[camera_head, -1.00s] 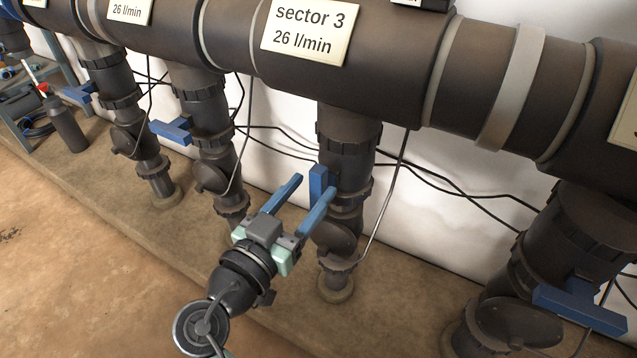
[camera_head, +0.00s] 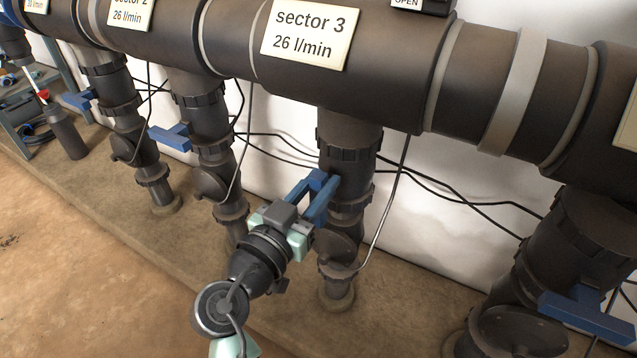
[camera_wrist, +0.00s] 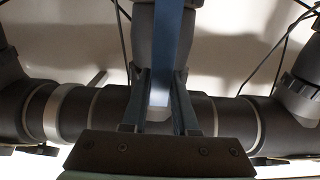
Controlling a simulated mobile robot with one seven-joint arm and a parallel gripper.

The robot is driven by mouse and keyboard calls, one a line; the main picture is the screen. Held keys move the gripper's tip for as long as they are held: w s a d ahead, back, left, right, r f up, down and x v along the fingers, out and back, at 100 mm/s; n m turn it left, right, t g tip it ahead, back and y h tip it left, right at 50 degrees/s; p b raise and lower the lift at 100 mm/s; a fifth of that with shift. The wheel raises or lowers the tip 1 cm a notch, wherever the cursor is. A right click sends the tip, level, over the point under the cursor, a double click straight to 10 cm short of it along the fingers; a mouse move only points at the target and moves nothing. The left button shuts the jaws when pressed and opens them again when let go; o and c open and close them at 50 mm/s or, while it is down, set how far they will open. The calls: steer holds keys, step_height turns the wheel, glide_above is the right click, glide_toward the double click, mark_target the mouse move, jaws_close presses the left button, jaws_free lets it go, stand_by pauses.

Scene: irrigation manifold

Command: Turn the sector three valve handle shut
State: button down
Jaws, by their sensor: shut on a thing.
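The sector three valve is on the dark vertical pipe (camera_head: 350,150) below the label reading "sector 3, 26 l/min" (camera_head: 305,33). Its blue handle (camera_head: 321,177) sticks out from the pipe toward my arm, and part of it is hidden by my fingers. My gripper (camera_head: 312,190) is shut on this handle, with one blue finger on each side. In the wrist view the handle (camera_wrist: 172,45) runs as a blue bar between the two dark fingers (camera_wrist: 160,100).
Neighbouring valves have similar blue handles, on the left (camera_head: 170,137) and on the right (camera_head: 585,315). A thick horizontal pipe (camera_head: 400,60) runs above. Thin black cables hang along the white wall. A dark bottle (camera_head: 66,132) stands far left. The floor at lower left is clear.

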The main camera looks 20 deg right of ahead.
steer(key=shift+a+n, duration=0.1)
steer(key=shift+n, duration=0.2)
steer(key=n, duration=0.1)
steer(key=n+p, duration=0.1)
steer(key=w+n+p, duration=0.1)
steer(key=shift+a+n, duration=0.3)
steer(key=n, duration=0.1)
steer(key=n+p, duration=0.1)
steer(key=n, duration=0.1)
steer(key=w+f+n+p, duration=0.1)
steer(key=n, duration=0.1)
steer(key=shift+a, duration=0.4)
steer(key=shift+w+a+f+n+p, duration=0.1)
steer(key=shift+f+n+p, duration=0.45)
steer(key=shift+n, duration=0.9)
steer(key=shift+w+a+f+n+p, duration=0.1)
steer(key=shift+f+n+p, duration=0.1)
steer(key=shift+n+p, duration=1)
steer(key=shift+w+a+f+n+p, duration=0.1)
steer(key=shift+f+n+p, duration=0.3)
steer(key=shift+n, duration=1.35)
steer(key=shift+f, duration=0.1)
steer(key=c, duration=0.7)
jaws_free()
